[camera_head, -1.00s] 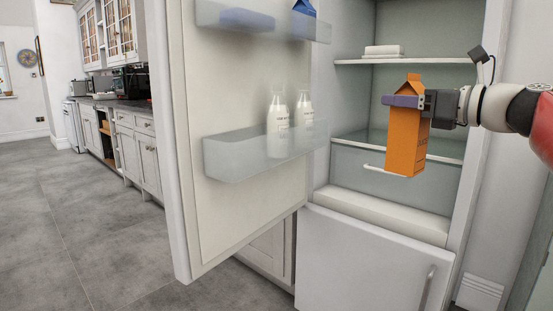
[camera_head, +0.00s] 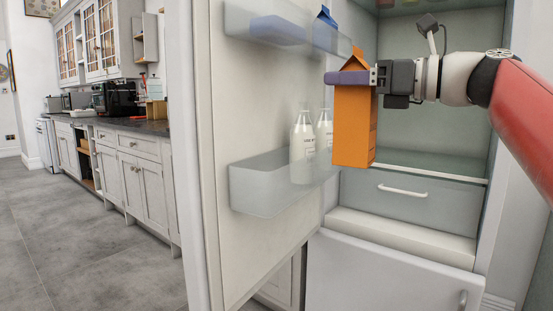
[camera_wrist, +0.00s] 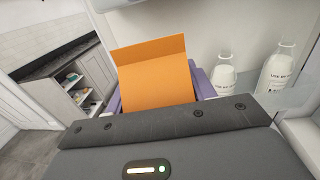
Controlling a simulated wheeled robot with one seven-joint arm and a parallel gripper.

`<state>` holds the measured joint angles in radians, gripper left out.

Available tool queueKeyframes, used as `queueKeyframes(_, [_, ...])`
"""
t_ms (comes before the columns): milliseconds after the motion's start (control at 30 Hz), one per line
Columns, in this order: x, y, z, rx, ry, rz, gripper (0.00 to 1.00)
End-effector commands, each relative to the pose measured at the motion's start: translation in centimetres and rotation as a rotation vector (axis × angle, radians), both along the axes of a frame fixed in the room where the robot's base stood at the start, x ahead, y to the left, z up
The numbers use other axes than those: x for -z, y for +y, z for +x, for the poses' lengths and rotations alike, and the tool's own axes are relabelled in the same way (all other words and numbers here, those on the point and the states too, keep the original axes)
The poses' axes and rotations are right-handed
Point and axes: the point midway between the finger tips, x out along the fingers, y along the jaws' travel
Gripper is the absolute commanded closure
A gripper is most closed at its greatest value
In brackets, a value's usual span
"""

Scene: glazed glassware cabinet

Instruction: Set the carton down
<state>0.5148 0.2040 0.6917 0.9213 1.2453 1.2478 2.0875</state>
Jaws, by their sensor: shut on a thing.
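An orange carton (camera_head: 354,128) with a gabled top is upright in the air in front of the open fridge, just right of the lower door bin. My gripper (camera_head: 347,78) is shut on it near its top, with purple fingers on the carton's sides. The wrist view also shows the carton (camera_wrist: 155,78) between the purple fingers. Its lower part is hidden there. In the head view the carton's bottom is clear of any surface.
The open fridge door's lower bin (camera_head: 262,187) holds two white bottles (camera_head: 303,148). The upper bin (camera_head: 285,30) holds a blue carton (camera_head: 325,28) and a blue item. A glass shelf (camera_head: 440,166) and a drawer (camera_head: 405,205) are behind the carton. A counter (camera_head: 140,126) stands at left.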

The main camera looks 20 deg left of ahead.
Motion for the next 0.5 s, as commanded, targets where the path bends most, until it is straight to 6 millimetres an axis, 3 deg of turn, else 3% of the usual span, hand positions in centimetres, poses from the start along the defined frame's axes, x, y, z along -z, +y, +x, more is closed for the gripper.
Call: queueKeyframes(500, [-0.4, 12.1, 3.1, -0.007, 0.000, 0.003, 1.00])
